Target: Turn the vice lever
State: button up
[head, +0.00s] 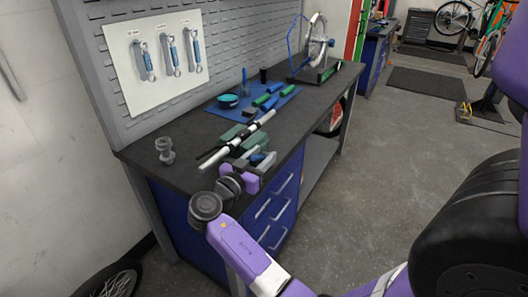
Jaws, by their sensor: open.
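A green-grey vice (236,132) stands at the front edge of the dark workbench. A long white and black rod (220,154) lies across it, and its lever cannot be told apart from the parts around it. My gripper (262,159), purple and grey, is at the bench's front edge, just in front of the vice. It is open, and its fingers overlap the vice's front side in the head view. I cannot tell whether they touch the lever or stand around it.
The workbench (190,180) has blue drawers below. A grey bolt-like part (165,150) stands at its left end. A blue mat (212,108) carries tools and a round teal tin (228,101). A wheel stand (316,72) is at the far end. Floor to the right is mostly clear.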

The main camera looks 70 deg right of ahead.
jog(key=shift+s+d, duration=0.1)
jog(key=shift+d, duration=0.45)
grip_shut()
dwell(1.1)
